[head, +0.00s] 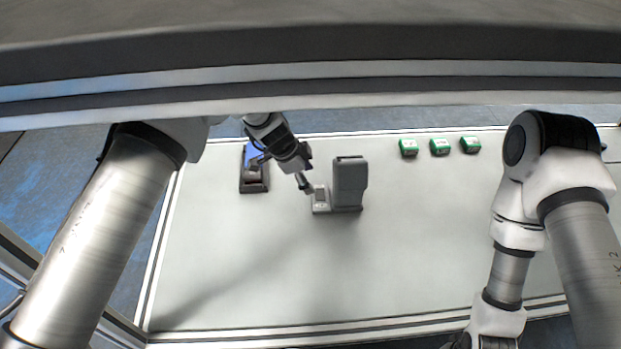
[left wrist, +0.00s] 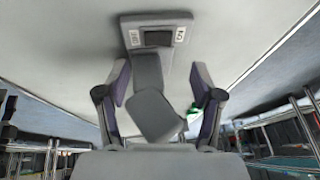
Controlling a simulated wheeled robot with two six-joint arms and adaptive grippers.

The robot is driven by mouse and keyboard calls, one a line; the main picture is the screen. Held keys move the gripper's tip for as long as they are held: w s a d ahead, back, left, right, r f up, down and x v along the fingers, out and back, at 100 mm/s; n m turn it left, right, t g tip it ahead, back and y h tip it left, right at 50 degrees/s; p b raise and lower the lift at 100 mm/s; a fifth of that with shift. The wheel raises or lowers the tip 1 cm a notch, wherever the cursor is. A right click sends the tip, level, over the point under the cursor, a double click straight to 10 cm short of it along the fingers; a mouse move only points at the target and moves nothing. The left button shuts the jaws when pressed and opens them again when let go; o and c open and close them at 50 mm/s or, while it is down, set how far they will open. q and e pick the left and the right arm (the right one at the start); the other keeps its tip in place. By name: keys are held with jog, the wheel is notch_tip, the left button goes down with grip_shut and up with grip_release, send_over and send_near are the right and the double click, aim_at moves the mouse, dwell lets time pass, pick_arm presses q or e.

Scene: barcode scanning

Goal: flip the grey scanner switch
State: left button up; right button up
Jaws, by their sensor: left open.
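The grey scanner (head: 350,184) stands upright on the table in the head view, its low base (head: 320,199) reaching out to the left. In the left wrist view the scanner (left wrist: 150,75) shows between my fingers, with its base (left wrist: 130,22) at the top. A dark switch recess (left wrist: 158,38) lies in the base between two small white labels. My left gripper (head: 305,183) is open just above and left of the base; its fingers also show in the left wrist view (left wrist: 160,88). Contact with the switch cannot be told.
A dark device with a blue part (head: 255,170) sits left of the scanner, partly behind my left wrist. Three green boxes (head: 439,146) stand in a row at the back right. The front of the white table (head: 300,285) is clear.

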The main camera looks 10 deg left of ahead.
aim_at(320, 194)
pick_arm(q)
jog(key=b+x, duration=0.1)
jog(key=x, duration=0.2)
jog(key=b+x, duration=0.2)
jog(key=x, duration=0.1)
jog(key=shift+s+f, duration=0.2)
jog(key=shift+f, duration=0.05)
jog(key=shift+w+d+f, duration=0.15)
jog(key=shift+d+f, duration=0.05)
jog(key=shift+f, duration=0.05)
